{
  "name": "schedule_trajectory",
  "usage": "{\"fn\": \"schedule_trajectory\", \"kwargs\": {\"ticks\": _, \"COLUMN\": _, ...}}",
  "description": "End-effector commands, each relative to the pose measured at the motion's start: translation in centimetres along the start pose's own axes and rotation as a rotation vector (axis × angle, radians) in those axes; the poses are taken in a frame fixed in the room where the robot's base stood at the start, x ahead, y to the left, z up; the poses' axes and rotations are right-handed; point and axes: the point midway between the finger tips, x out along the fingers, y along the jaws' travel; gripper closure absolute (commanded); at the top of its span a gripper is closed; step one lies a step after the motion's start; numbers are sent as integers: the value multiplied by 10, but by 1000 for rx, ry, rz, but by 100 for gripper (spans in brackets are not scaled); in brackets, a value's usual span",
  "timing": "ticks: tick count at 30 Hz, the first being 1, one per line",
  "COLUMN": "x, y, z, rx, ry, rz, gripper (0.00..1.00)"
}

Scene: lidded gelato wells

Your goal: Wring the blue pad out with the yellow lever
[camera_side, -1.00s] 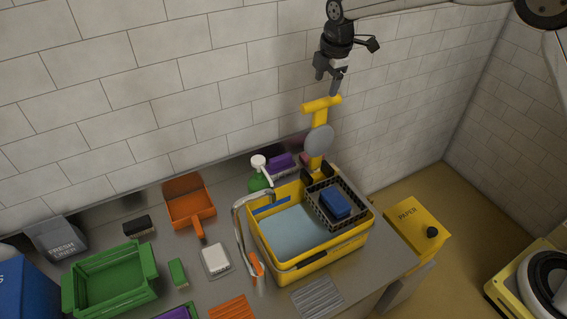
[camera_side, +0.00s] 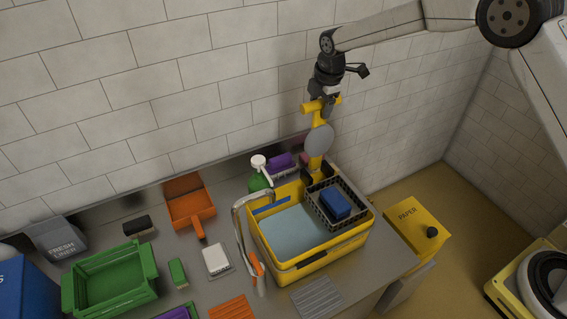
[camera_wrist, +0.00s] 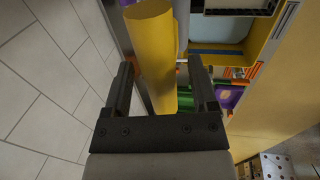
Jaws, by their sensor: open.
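The yellow lever (camera_side: 316,163) stands upright at the back of the yellow bucket (camera_side: 309,266), with a T-shaped handle on top and a grey disc (camera_side: 319,139) on its front. The blue pad (camera_side: 335,203) lies in the black basket (camera_side: 357,220) at the bucket's right end. My gripper (camera_side: 323,98) is open at the lever's handle. In the wrist view the yellow handle (camera_wrist: 150,40) passes between the two open fingers of my gripper (camera_wrist: 159,80). A gap shows on each side, so the fingers look apart from it. The lower fingertips are partly hidden in the side view.
Light-blue water (camera_side: 295,232) fills the bucket's left part. A grey faucet (camera_side: 238,225) arches beside it. A green bottle with a white top (camera_side: 259,163) and a purple block (camera_side: 279,164) stand behind. A yellow paper bin (camera_side: 413,222) is at the right; the tiled wall is close behind.

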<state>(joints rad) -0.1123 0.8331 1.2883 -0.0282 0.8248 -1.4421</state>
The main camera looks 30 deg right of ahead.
Motion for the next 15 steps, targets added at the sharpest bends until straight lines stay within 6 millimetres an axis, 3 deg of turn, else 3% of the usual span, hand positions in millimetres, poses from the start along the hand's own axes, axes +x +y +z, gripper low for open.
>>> {"fn": "schedule_trajectory", "kwargs": {"ticks": 10, "x": 4, "y": 0, "z": 0, "rx": 0, "ry": 0, "rz": 1, "gripper": 25}}
{"fn": "schedule_trajectory", "kwargs": {"ticks": 15, "x": 4, "y": 0, "z": 0, "rx": 0, "ry": 0, "rz": 0, "gripper": 79}}
